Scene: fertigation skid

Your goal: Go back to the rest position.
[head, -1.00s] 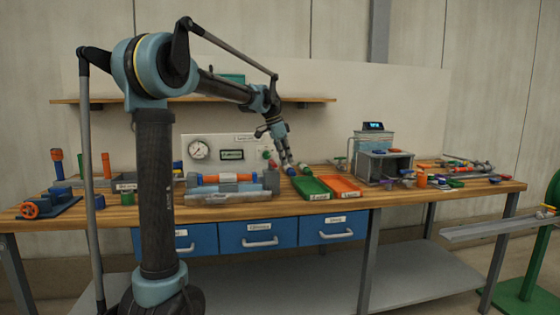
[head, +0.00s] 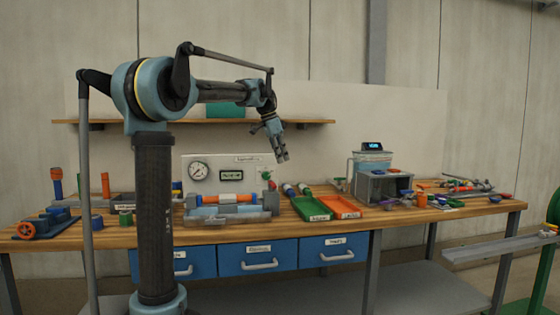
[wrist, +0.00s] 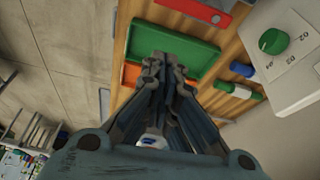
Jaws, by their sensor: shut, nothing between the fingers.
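My gripper (head: 282,157) is shut and empty. In the head view it hangs in the air above the workbench, in front of the wall panel and above the green tray (head: 311,208). In the wrist view my gripper (wrist: 158,62) points down, with the green tray (wrist: 182,52) behind its fingers. The arm is raised, its forearm running to the right at about the height of the shelf.
An orange tray (head: 338,205) sits beside the green one. A panel with a gauge (head: 198,170) stands behind a clamped pipe (head: 230,198). A grey box unit (head: 383,184) is to the right. Two capped cylinders (head: 297,190) lie behind the trays. A shelf (head: 310,122) runs above.

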